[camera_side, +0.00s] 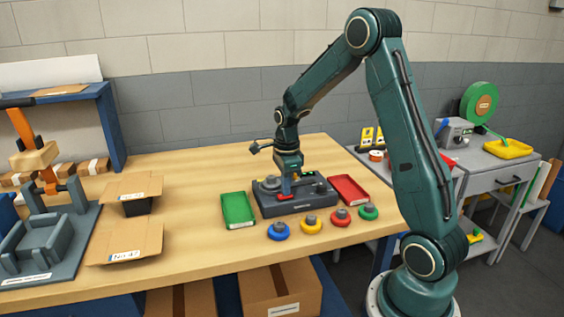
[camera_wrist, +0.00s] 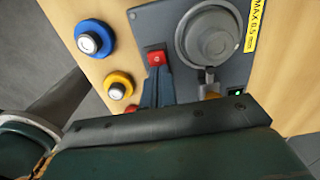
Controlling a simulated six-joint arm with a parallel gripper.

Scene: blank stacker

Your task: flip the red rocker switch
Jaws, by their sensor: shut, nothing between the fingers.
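The red rocker switch (camera_wrist: 157,58) sits on the grey panel of a stacker box (camera_wrist: 140,20). It shows in the wrist view just beyond my fingertips. In the side view the dark box (camera_side: 268,203) lies on the bench, and a small red patch, likely the switch (camera_side: 285,197), shows under my fingers. My gripper (camera_wrist: 157,70) is shut and empty, its blue-grey fingers together and pointing at the switch's near edge. I cannot tell whether the tips touch it. In the side view my gripper (camera_side: 286,190) points down over the box.
A round grey knob or disc (camera_wrist: 210,38) stands right of the switch. Blue (camera_wrist: 94,38) and yellow (camera_wrist: 119,86) ringed buttons lie left. A green tray (camera_side: 238,209) and red tray (camera_side: 348,190) flank the box. Cardboard pieces (camera_side: 125,243) lie left on the bench.

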